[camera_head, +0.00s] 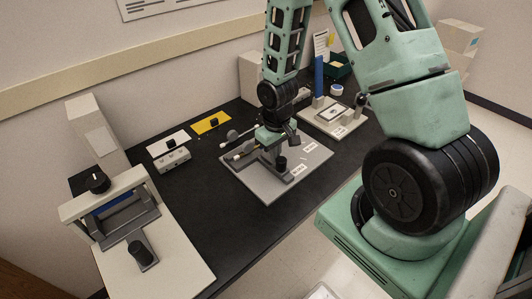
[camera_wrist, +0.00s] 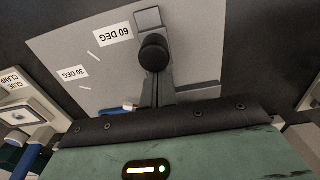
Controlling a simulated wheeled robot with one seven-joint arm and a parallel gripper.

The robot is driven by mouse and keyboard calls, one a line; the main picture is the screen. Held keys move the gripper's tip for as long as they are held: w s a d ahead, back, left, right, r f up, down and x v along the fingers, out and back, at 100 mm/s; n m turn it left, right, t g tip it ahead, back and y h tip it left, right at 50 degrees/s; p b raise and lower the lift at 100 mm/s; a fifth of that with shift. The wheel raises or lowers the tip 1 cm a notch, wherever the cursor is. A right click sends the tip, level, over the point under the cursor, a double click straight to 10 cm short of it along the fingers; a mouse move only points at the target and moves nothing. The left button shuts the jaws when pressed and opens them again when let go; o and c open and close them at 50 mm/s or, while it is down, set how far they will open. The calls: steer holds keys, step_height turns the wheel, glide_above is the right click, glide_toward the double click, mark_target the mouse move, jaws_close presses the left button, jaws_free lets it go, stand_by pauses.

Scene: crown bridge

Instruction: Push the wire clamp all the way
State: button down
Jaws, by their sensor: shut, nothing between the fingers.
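A grey plate (camera_head: 258,184) lies on the black bench, with a fixture that I take to be the wire clamp. Its black round knob (camera_head: 281,162) stands on a grey bar, and the knob shows upright in the wrist view (camera_wrist: 153,52). A white-tipped piece sticks out on the left. My gripper (camera_head: 280,145) is shut and empty, low over the fixture, just behind the knob. The wrist view shows my green housing along the bottom. I cannot tell whether the fingers touch the clamp; the contact spot is hidden.
The plate bears 60 DEG (camera_wrist: 111,34) and 30 DEG (camera_wrist: 73,72) labels. A pale frame with a black knob (camera_head: 97,182) stands at the left. A pale fixture with a blue post (camera_head: 319,75) stands behind right. The bench front (camera_head: 262,222) is bare.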

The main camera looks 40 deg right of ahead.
steer(key=shift+s, duration=0.55)
steer(key=shift+w, duration=0.8)
step_height(320, 180, up, 7)
steer(key=p, duration=0.6)
